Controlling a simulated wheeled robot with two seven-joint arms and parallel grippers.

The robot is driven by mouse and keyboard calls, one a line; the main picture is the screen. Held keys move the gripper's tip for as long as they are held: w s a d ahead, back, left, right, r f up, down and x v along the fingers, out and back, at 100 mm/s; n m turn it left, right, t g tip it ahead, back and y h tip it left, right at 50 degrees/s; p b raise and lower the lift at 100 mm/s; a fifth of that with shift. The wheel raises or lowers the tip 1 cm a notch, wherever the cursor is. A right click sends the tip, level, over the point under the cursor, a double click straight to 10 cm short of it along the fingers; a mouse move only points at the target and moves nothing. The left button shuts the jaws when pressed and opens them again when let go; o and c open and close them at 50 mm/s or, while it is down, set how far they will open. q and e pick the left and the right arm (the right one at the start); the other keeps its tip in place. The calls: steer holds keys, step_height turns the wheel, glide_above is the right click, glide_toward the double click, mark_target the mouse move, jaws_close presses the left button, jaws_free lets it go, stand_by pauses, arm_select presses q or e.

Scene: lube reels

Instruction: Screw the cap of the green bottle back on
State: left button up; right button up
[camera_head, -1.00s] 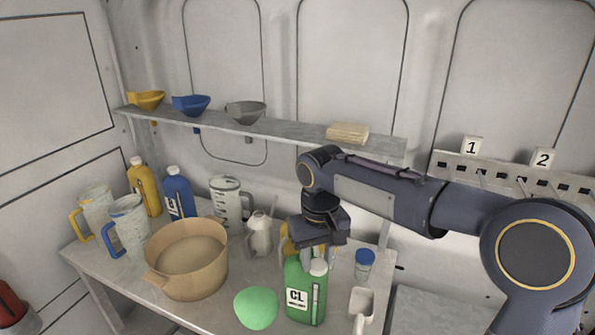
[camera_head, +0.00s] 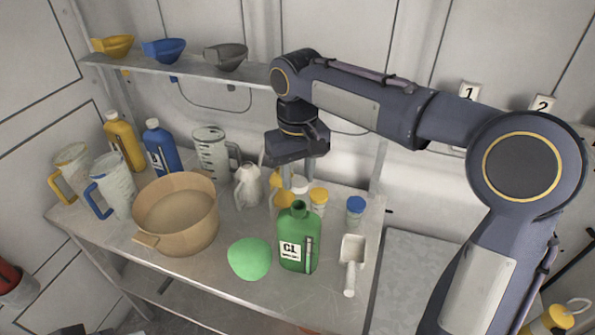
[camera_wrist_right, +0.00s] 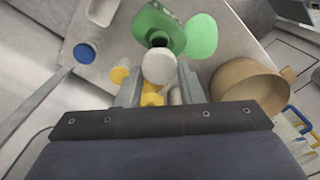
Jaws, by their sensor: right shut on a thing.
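The green bottle (camera_head: 298,246) stands upright on the bench, its neck open and bare at the top; its dark mouth also shows in the right wrist view (camera_wrist_right: 159,39). My right gripper (camera_head: 297,177) is shut on the white cap (camera_head: 299,186), which sits between the two fingers in the right wrist view (camera_wrist_right: 159,66). In the head view the cap appears just above and behind the bottle's neck, apart from it. How high it is above the mouth is hard to tell. My left gripper is not in view.
A green rounded item (camera_head: 249,259) lies left of the bottle and a white scoop (camera_head: 352,252) lies right. A blue-capped jar (camera_head: 355,209) and a yellow-capped one (camera_head: 318,199) stand behind. A tan pot (camera_head: 176,215), jugs and bottles fill the left. A shelf (camera_head: 130,66) runs above.

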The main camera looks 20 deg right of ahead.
mark_target(298, 193)
steer(key=shift+f+b, duration=1.5)
steer(key=shift+f, duration=1.2)
steer(key=shift+p, duration=0.35)
steer(key=shift+f+b, duration=0.35)
steer(key=shift+f, duration=0.2)
steer(key=shift+r+m, duration=0.1)
steer(key=shift+m, duration=0.9)
steer(key=m, duration=0.3)
steer(key=shift+d, duration=0.1)
